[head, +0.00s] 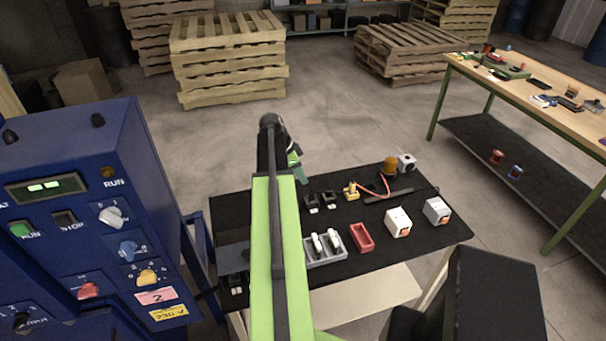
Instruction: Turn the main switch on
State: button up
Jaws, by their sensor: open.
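A blue control panel (60,232) stands at the left. It carries a white knob (112,216), a blue knob (129,249), a yellow knob (147,277), a red knob (88,291) and a black knob (22,320). Their small lettering is too blurred to tell which one is the main switch, or its setting. My gripper (301,172) is open and appears empty, over the far side of the black table, to the right of the panel and well apart from it. My green arm hides part of the table.
The panel also has a lit green display (43,187), a green button (22,230) and a RUN lamp (108,172). The black table (400,258) holds a grey tray (330,258), a red tray (361,237) and white boxes (397,222). A workbench (540,85) stands right; pallets stand behind.

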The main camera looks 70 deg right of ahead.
aim_at(88, 290)
jog(key=k, duration=1)
